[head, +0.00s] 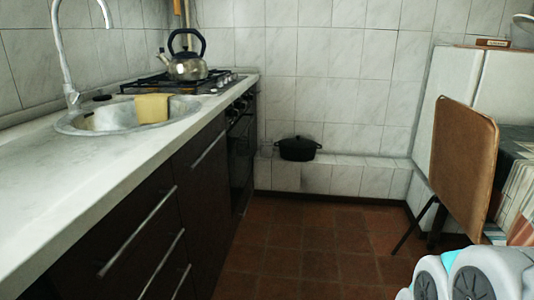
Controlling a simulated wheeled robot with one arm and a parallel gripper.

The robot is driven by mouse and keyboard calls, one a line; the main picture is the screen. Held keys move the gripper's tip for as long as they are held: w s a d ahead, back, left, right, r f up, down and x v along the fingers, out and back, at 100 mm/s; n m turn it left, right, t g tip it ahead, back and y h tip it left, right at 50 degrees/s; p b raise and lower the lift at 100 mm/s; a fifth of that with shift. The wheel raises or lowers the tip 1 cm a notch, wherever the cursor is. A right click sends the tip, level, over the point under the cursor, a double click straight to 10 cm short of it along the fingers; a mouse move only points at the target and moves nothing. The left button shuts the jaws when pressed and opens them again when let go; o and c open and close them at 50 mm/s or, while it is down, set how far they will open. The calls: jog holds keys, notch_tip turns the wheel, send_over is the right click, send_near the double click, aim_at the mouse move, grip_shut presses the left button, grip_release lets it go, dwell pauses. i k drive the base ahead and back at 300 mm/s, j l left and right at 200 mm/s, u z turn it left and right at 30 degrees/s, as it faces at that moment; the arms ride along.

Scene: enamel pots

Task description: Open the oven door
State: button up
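The oven (241,150) is built into the far end of the dark counter row, below the gas hob (195,82). I see its dark front at a steep angle, with a row of knobs along the top. Its door looks closed, flush with the cabinet fronts. The door's handle is hard to make out at this angle. My gripper is not in view; only rounded white and grey parts of my arm show at the bottom right.
Drawer fronts with long metal handles (138,232) line the left. A kettle (187,66) stands on the hob; a black pot (297,149) sits on a tiled ledge at the back. A folded brown chair (463,160) stands right. The tiled floor (310,245) between is clear.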

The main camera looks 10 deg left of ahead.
aim_at(241, 162)
jog(key=i+l, duration=0.1)
jog(key=i, duration=0.65)
jog(key=i+l+u, duration=0.1)
jog(key=i, duration=0.65)
jog(key=i+l, duration=0.15)
jog(key=i, duration=0.55)
